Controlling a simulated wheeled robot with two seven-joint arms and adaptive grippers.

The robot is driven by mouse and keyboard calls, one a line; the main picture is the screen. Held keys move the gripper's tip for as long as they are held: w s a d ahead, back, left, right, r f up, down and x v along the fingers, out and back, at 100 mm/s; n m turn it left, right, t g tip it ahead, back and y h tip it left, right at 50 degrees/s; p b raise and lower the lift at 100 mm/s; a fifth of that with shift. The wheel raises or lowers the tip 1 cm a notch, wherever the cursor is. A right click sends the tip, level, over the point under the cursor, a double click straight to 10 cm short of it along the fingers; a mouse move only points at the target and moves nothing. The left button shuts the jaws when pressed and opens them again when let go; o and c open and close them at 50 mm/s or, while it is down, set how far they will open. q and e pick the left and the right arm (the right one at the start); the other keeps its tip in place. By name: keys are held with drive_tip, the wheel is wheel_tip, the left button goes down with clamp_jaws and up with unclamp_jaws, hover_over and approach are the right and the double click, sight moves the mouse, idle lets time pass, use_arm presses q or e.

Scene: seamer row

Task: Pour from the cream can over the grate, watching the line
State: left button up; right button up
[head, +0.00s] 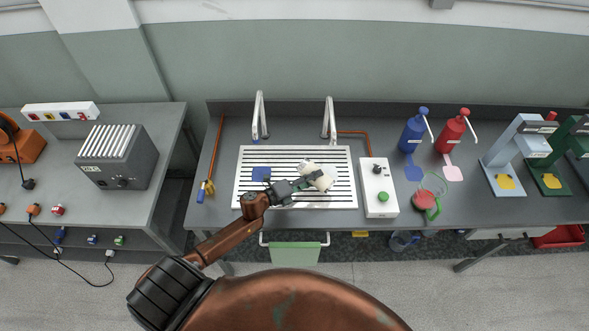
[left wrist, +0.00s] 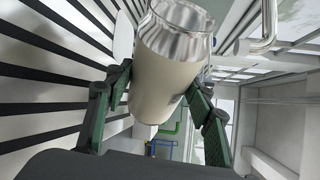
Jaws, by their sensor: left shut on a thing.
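The cream can (head: 322,178) is a cream-coloured can with a silver end, held above the right-of-centre part of the slotted grate (head: 245,190). My left gripper (head: 302,184) is shut on it. In the left wrist view the can (left wrist: 168,72) sits between the green-black fingers of my gripper (left wrist: 158,92), its silver end away from me. Against the grate slats (left wrist: 50,60) the can looks tipped well over on its side. I see no stream leaving it. The line on the can cannot be made out. My right gripper is out of view.
A blue pad (head: 261,174) lies on the grate's left part. Two metal taps (head: 260,115) stand behind. A white control box (head: 378,190) is just right of the grate. Blue (head: 412,133) and red (head: 452,133) pump bottles and a red-and-green jug (head: 426,202) stand further right.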

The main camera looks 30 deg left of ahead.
sight(307, 170)
use_arm(q)
drive_tip(key=shift+a+r+n+h, duration=0.3)
drive_tip(key=shift+a+r+n, duration=0.2)
drive_tip(key=shift+a+n, duration=0.1)
idle(0.3)
drive_tip(key=shift+r+n+t, duration=0.4)
idle(0.4)
drive_tip(key=shift+w+a+r+n+t, duration=0.1)
drive_tip(key=shift+a+r+n+t, duration=0.25)
drive_tip(key=shift+n, duration=0.25)
drive_tip(key=shift+a+r+n+h+b, duration=0.1)
drive_tip(key=shift+r+n+h+b, duration=0.2)
drive_tip(key=shift+r+n+h, duration=0.25)
idle(1.1)
drive_tip(key=shift+a+r+n+t, duration=0.25)
drive_tip(key=shift+a+r+n, duration=0.1)
drive_tip(key=shift+n, duration=0.4)
idle(0.4)
